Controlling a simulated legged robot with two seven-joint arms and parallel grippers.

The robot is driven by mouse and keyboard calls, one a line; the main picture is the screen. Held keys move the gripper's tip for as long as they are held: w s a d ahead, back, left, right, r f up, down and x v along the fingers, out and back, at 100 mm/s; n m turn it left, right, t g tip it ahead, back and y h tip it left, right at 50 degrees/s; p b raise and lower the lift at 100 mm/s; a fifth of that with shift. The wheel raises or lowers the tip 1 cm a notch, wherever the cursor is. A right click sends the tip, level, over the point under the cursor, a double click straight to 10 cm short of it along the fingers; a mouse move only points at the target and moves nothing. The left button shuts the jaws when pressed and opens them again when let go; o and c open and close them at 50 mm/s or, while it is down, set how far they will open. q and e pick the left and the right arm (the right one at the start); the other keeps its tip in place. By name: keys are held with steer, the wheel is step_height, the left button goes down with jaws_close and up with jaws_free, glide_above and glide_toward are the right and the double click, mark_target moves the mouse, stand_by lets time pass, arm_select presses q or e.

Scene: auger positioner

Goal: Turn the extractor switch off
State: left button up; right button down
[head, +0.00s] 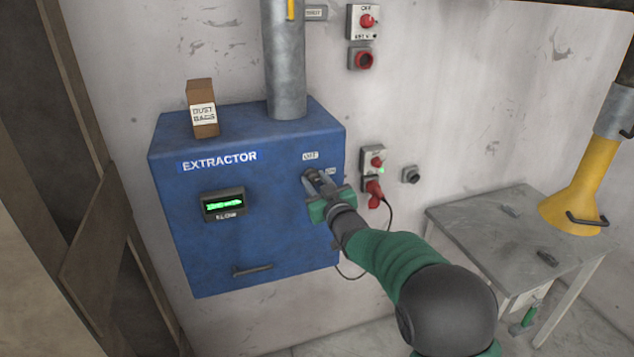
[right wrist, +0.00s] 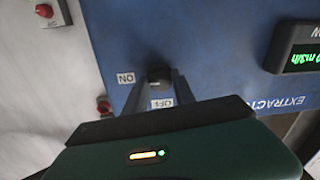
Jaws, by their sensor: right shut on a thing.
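The blue extractor box (head: 270,240) hangs on the wall, with an "EXTRACTOR" label and a lit green display (head: 224,204). Its dark round switch knob (right wrist: 159,76) shows in the right wrist view, between an "ON" label (right wrist: 126,79) and an "OFF" label (right wrist: 162,104). My right gripper (head: 316,178) is at the switch on the front of the box, its fingers shut on the knob; the fingertips also show in the right wrist view (right wrist: 160,85). In the head view the gripper hides most of the knob. My left gripper is not in view.
A box of dust bags (head: 202,110) stands on top of the extractor, beside a grey duct (head: 285,60). Red wall switches and a plugged-in cable (head: 374,192) are to the right. A grey table (head: 490,232) and a yellow hood (head: 582,185) are at the far right.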

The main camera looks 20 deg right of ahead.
steer(key=shift+a, duration=0.15)
steer(key=shift+n+b, duration=0.3)
steer(key=shift+b, duration=0.2)
steer(key=n+b, duration=0.8)
steer(key=b, duration=0.1)
steer(key=shift+f, duration=0.15)
steer(key=n+b, duration=0.3)
steer(key=n, duration=0.1)
steer(key=shift+b, duration=0.4)
steer(key=n+b, duration=0.2)
steer(key=n, duration=0.2)
steer(key=shift+n+h, duration=0.3)
steer(key=shift+n, duration=0.1)
steer(key=shift+b, duration=0.3)
steer(key=c, duration=1.2)
jaws_free()
steer(key=shift+o, duration=0.7)
steer(key=shift+w+a, duration=0.1)
steer(key=shift+w, duration=0.05)
